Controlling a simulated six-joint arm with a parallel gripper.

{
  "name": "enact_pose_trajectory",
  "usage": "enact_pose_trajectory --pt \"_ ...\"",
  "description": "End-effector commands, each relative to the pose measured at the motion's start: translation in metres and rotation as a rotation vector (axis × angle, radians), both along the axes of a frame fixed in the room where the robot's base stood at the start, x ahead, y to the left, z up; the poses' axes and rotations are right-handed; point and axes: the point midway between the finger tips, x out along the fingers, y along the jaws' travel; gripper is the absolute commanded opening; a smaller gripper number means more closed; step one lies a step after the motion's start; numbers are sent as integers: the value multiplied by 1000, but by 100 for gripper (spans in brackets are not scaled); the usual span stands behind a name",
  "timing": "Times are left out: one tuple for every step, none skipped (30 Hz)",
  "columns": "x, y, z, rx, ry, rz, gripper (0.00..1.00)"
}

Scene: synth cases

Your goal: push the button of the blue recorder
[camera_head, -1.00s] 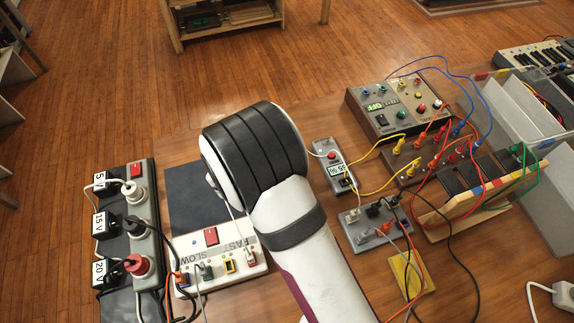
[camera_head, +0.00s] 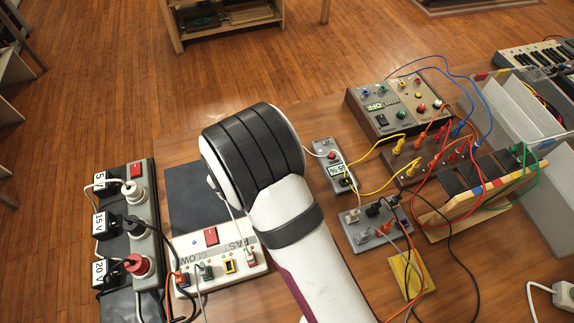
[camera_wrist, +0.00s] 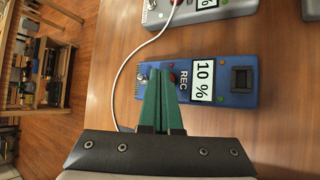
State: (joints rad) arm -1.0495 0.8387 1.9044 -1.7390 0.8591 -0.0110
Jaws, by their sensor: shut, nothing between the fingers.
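The blue recorder (camera_wrist: 225,95) lies on the wooden table in the wrist view. It bears a white "10 %" display (camera_wrist: 203,80), the letters REC and a dark square part (camera_wrist: 241,80) at its right end. My gripper (camera_wrist: 159,76) has green fingers, shut and empty, with the tips over the recorder's left end, beside REC. A bit of red shows right by the tips; the fingers hide most of that area, and I cannot tell whether they touch it. In the head view my arm hides the recorder and the fingers.
A white cable (camera_wrist: 122,72) loops left of the recorder. A grey device (camera_wrist: 205,10) lies above it in the wrist view. In the head view, a power strip (camera_head: 153,185), a white FAST/SLOW panel (camera_head: 190,250) and wired boxes (camera_head: 370,235) surround my arm.

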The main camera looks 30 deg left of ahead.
Motion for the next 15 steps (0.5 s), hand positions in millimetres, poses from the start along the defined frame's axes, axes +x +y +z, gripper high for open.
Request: enact_pose_trajectory --pt "0 0 3 1 -1 0 0" --pt "0 0 5 2 -2 0 0" --pt "0 0 6 1 -1 0 0" --pt "0 0 7 1 -1 0 0" --pt "0 0 7 0 0 0 0" --pt "0 0 7 0 0 0 0" --pt "0 0 7 0 0 0 0" --pt "0 0 7 0 0 0 0" --pt "0 0 7 0 0 0 0" --pt "0 0 8 1 0 -1 0" --pt "0 0 10 1 -1 0 0" --pt "0 0 14 3 -2 -1 0" --pt "0 1 18 4 -3 -1 0" --pt "0 1 23 3 -3 -1 0" --pt "0 1 29 4 -1 -1 0"
